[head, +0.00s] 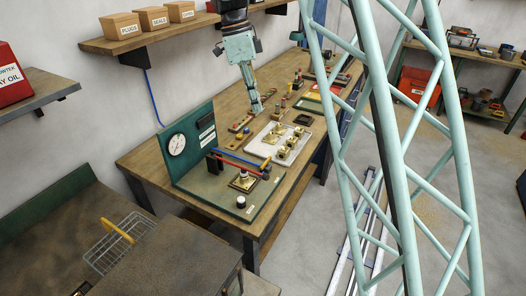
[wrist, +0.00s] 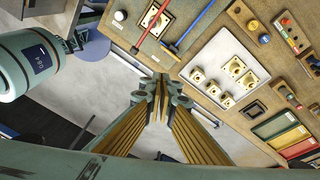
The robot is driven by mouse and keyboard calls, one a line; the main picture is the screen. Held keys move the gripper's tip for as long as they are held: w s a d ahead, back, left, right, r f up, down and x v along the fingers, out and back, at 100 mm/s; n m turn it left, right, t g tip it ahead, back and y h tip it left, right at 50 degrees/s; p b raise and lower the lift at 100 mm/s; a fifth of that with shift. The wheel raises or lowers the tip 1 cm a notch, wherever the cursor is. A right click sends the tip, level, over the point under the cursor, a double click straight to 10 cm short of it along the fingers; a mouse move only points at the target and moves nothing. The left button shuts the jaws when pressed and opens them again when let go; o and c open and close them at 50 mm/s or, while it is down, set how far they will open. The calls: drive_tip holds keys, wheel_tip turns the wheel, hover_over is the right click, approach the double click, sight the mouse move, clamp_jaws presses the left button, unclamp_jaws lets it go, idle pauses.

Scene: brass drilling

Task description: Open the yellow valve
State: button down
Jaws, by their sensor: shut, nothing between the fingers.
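I cannot single out the yellow valve with certainty. In the head view a small yellow lever-like part (head: 266,162) stands at the edge of the green panel, beside the red and blue bars. A brass fitting (head: 243,182) sits on the panel's base; its square plate also shows at the top of the wrist view (wrist: 156,14). My gripper (head: 256,109) points down over the workbench, behind the white tray in the head view. Its fingers (wrist: 162,82) are together and hold nothing. It is apart from the panel.
The green panel (head: 203,122) carries a round gauge (head: 176,144). A red bar (wrist: 152,27) and a blue bar (wrist: 196,25) cross it. A white tray (wrist: 208,57) holds several brass fittings. A wire basket (head: 112,246) stands left, and a shelf (head: 108,45) hangs above.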

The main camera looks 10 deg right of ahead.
sight(266, 163)
drive_tip(key=w+a+f+m, duration=0.1)
drive_tip(key=w+f+m, duration=0.2)
drive_tip(key=f, duration=0.4)
drive_tip(key=w+a+f+m+g+h+p, duration=0.1)
drive_tip(key=w+f+m, duration=0.2)
drive_tip(key=w+f, duration=0.3)
drive_tip(key=shift+w+f, duration=0.3)
drive_tip(key=shift+f, duration=0.55)
drive_tip(key=shift+s+f, duration=0.1)
drive_tip(key=shift+f, duration=0.1)
drive_tip(key=x, duration=0.9)
drive_tip(key=shift+s+f, duration=0.15)
drive_tip(key=shift+s, duration=0.05)
drive_tip(key=shift+s+d+f, duration=0.1)
drive_tip(key=shift+s+d, duration=0.1)
drive_tip(key=shift+d, duration=0.05)
drive_tip(key=shift+s+d, duration=1.15)
drive_tip(key=shift+d, duration=0.05)
